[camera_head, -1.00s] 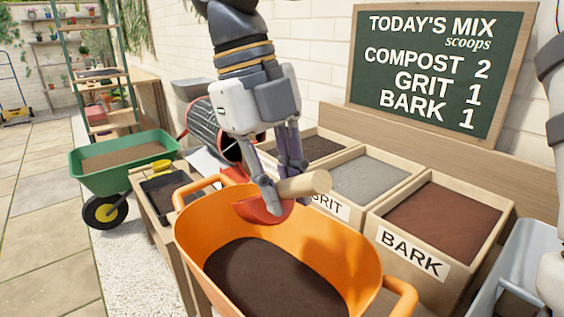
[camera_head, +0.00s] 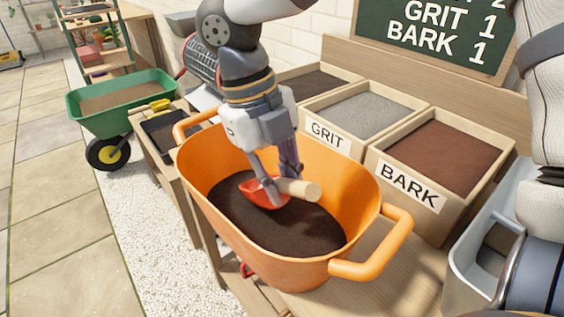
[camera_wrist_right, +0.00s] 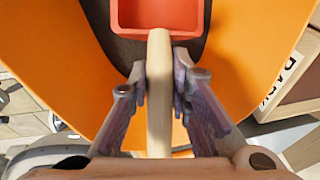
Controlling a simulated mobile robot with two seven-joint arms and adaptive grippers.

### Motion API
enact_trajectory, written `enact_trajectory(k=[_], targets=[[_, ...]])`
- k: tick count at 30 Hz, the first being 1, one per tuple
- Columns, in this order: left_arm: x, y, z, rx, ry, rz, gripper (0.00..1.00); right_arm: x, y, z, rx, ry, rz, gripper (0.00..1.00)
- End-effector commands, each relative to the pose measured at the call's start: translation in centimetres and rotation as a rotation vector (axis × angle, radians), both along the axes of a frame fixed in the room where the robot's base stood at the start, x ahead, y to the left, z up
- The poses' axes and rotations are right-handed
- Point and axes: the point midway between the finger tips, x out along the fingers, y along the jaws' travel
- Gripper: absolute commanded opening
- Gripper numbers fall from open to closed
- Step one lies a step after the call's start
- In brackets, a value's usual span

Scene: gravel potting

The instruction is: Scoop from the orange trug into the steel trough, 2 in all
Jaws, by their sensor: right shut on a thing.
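The orange trug (camera_head: 225,232) stands on the bench with dark compost inside, and its wall also fills much of the right wrist view (camera_wrist_right: 245,60). My right gripper (camera_head: 275,182) is shut on the wooden handle of the red scoop (camera_head: 262,192), inside the trug's opening. The scoop is low over the dark compost (camera_head: 300,232); whether it touches is unclear. In the right wrist view the handle lies between the fingers, and the visible part of the scoop (camera_wrist_right: 160,14) shows bare red. The steel trough (camera_head: 462,268) is at the lower right, partly hidden by my arm. My left gripper is out of view.
Wooden bins of grit (camera_head: 362,115) and bark (camera_head: 440,150) stand behind the trug, with another dark-filled bin beside them. A chalkboard (camera_head: 440,30) hangs behind. A black tray (camera_head: 165,130) and green wheelbarrow (camera_head: 120,100) are at left. Bare bench lies between trug and trough.

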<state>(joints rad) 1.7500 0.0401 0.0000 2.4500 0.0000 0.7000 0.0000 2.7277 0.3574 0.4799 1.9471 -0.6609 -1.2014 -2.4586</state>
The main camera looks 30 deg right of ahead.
Motion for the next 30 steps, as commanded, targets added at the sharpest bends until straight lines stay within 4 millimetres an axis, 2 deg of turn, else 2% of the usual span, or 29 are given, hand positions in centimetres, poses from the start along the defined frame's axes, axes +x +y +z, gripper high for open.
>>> enact_trajectory(k=[10, 21, 27, 30], targets=[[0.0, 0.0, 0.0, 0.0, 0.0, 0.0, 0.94, 0.1, 0.0, -4.0, -0.001, -0.004, 0.0, 0.0], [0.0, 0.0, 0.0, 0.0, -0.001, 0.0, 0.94, 4.2, -0.3, -5.5, -0.016, -0.228, 0.001, 0.0], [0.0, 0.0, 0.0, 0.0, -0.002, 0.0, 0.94, 2.9, -0.4, -3.5, -0.044, -0.506, 0.01, 0.0], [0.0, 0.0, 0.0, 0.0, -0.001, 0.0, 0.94, 3.0, -0.2, -2.6, -0.029, -0.514, -0.001, 0.0]])
